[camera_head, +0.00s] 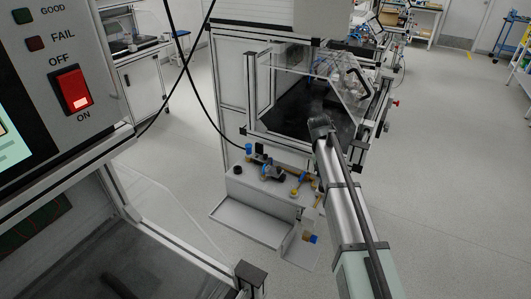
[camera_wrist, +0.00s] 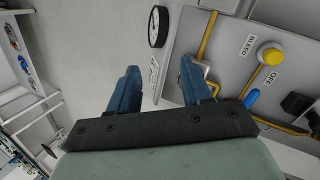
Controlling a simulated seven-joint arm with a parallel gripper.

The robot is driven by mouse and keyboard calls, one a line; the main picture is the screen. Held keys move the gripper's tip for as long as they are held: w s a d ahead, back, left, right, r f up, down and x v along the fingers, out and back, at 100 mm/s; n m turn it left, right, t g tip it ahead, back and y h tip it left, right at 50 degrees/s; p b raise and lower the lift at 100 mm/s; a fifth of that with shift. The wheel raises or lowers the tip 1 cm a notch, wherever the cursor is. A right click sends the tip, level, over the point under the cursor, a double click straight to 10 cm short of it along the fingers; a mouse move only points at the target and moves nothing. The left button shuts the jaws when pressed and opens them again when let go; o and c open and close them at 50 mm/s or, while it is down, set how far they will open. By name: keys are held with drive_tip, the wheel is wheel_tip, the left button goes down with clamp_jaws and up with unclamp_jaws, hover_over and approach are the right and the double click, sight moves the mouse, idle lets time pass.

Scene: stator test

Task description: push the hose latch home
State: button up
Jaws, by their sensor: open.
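My gripper (camera_wrist: 156,82) shows in the wrist view with its two blue fingers apart and nothing between them. The fingers point toward the pale floor and the left edge of a grey panel (camera_wrist: 222,58). The panel carries a yellow knob (camera_wrist: 270,55) by a BLEED label, a blue handle (camera_wrist: 251,98) near an OFF label, and a dark block (camera_wrist: 296,104). I cannot tell which part is the hose latch. In the head view, small blue, yellow and dark fittings (camera_head: 268,170) sit on the bench's front ledge. I cannot make out the fingers there.
A round gauge (camera_wrist: 158,27) and yellow pipes (camera_wrist: 205,37) stand close to the fingers. In the head view, a clear-sided enclosure (camera_head: 285,110) rises above the fittings, and an empty grey tray (camera_head: 245,222) lies below. A switch box (camera_head: 75,60) fills the near left. Open floor lies right.

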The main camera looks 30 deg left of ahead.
drive_tip(key=w+a+r+n+y, duration=0.1)
drive_tip(key=w+a+r, duration=0.15)
drive_tip(key=a, duration=0.45)
drive_tip(key=w+a+r+n+y, duration=0.1)
drive_tip(key=w+a, duration=0.2)
drive_tip(key=a, duration=0.4)
drive_tip(key=n+y, duration=0.2)
drive_tip(key=n, duration=0.1)
approach(265, 155)
drive_tip(key=shift+t, duration=0.3)
drive_tip(key=f, duration=0.8)
drive_tip(key=shift+s+d+f, duration=0.15)
drive_tip(key=shift+d, duration=0.05)
clamp_jaws()
